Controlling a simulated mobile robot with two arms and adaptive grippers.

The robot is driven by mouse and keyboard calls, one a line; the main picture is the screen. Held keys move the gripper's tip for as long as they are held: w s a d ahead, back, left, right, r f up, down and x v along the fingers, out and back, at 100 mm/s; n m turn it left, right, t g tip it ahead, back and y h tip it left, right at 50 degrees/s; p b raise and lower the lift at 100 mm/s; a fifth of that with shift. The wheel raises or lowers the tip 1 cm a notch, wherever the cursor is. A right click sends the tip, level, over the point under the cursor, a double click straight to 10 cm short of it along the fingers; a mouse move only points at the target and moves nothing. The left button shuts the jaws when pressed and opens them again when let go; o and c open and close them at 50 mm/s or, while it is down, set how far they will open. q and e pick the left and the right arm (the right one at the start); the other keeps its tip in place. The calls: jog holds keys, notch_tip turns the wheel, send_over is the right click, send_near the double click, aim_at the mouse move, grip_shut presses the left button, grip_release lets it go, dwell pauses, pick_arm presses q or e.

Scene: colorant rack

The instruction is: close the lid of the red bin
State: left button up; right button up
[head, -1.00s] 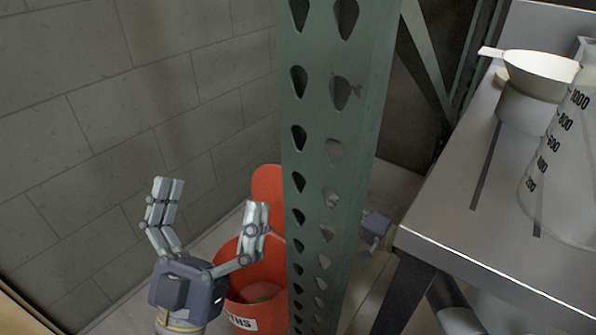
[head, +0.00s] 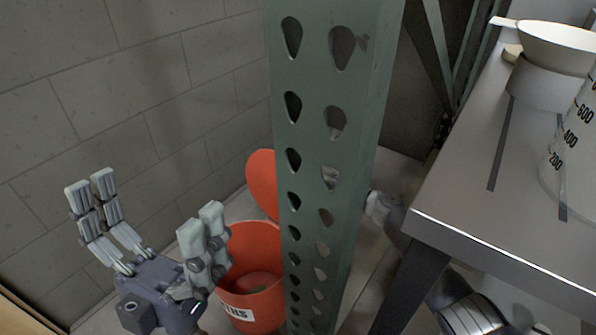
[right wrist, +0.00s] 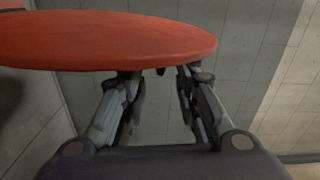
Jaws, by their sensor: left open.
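The red bin (head: 252,262) stands on the floor behind the green post, which hides its right side. Its red lid (head: 262,180) is raised at the back of the rim, so the bin is open. My left gripper (head: 150,215) is open and empty, in front and to the left of the bin in the head view. The lid also fills the top of the right wrist view (right wrist: 105,42). My right gripper (right wrist: 158,90) appears just below it there, its fingers apart with nothing seen between them. The lid's edge covers the far fingertips; contact is unclear.
The green perforated post (head: 325,130) stands between my arms. A metal table (head: 455,205) at the right holds a funnel (head: 560,45) and a graduated flask (head: 575,165). A grey block wall (head: 150,90) closes off the left and back.

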jog(key=shift+b+x, duration=0.5)
jog(key=shift+x, duration=0.95)
grip_shut()
